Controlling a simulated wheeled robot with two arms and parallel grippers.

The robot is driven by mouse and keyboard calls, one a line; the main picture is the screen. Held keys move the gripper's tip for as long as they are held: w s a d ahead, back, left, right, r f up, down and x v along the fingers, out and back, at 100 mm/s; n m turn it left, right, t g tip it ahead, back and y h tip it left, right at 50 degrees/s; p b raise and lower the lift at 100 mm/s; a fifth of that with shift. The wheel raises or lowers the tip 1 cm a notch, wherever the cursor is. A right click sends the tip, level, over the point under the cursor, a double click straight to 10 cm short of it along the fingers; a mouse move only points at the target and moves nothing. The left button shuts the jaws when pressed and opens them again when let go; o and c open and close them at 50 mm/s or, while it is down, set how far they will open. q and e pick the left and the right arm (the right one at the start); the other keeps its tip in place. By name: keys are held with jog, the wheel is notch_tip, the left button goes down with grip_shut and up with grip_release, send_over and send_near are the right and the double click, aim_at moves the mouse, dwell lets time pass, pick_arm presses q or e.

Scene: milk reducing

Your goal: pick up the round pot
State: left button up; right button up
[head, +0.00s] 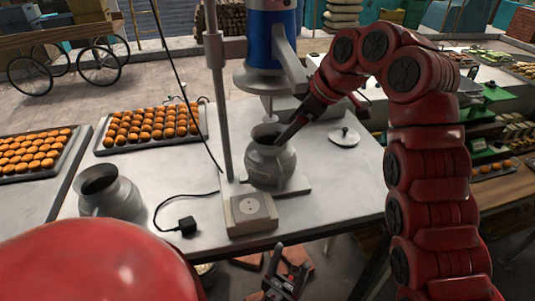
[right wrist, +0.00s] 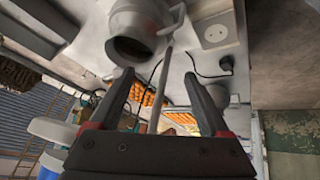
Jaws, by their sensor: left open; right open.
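A grey round pot (head: 268,166) stands upright on the base of the blue mixing machine (head: 268,38), below its head. A second grey pot (head: 120,198) stands at the left of the table. My right gripper (head: 283,138) overlaps the right rim of the machine's pot in the head view. In the right wrist view that pot (right wrist: 150,18) appears upside down, beyond the open, empty fingers of my right gripper (right wrist: 163,82); I cannot tell whether they touch it. My left gripper (head: 286,268) is open and empty, low beyond the table's front edge.
Two trays of orange buns (head: 150,127) (head: 34,154) lie at the back left. A socket box (head: 251,212), a black plug (head: 185,227) with its cable and a round lid (head: 344,137) lie on the table. The machine's upright post stands left of its pot.

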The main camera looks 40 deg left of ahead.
jog(key=p, duration=0.3)
send_near(260, 156)
jog(key=x, duration=0.2)
jog(key=shift+s+a+f, duration=0.1)
jog(key=shift+a+f, duration=0.3)
jog(key=shift+f, duration=0.4)
jog(key=p+x, duration=0.3)
jog(key=x, duration=0.2)
jog(key=shift+a, duration=0.2)
jog(key=shift+a+f, duration=0.15)
jog(key=shift+f, duration=0.2)
grip_shut()
jog(key=shift+r, duration=0.1)
